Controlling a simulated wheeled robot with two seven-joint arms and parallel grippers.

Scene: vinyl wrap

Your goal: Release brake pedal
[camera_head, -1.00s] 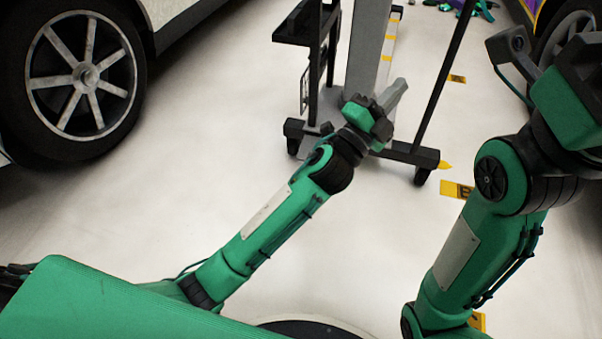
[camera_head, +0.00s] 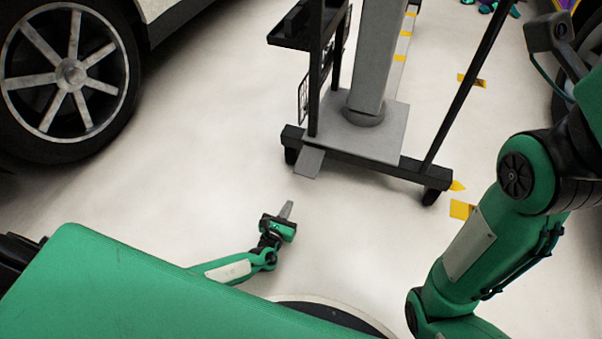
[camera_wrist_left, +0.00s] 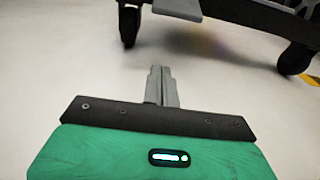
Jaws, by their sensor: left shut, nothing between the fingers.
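The brake pedal (camera_head: 309,162) is a flat grey plate that sticks out at the near left side of the black wheeled base of a cart. In the left wrist view the pedal (camera_wrist_left: 178,8) shows at the top edge, partly cut off. My left gripper (camera_head: 287,210) is low near the floor, in front of the pedal and apart from it, with its fingers pointing toward the cart. In the left wrist view its fingers (camera_wrist_left: 161,85) are together with nothing between them. My right arm stands at the right, but its gripper is out of the picture.
The cart's black base bar (camera_head: 375,168) has casters at its ends and carries a grey column (camera_head: 372,60) and black posts. A car wheel (camera_head: 70,75) stands at the left. Yellow floor markings (camera_head: 461,209) lie at the right. The floor between my gripper and the cart is clear.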

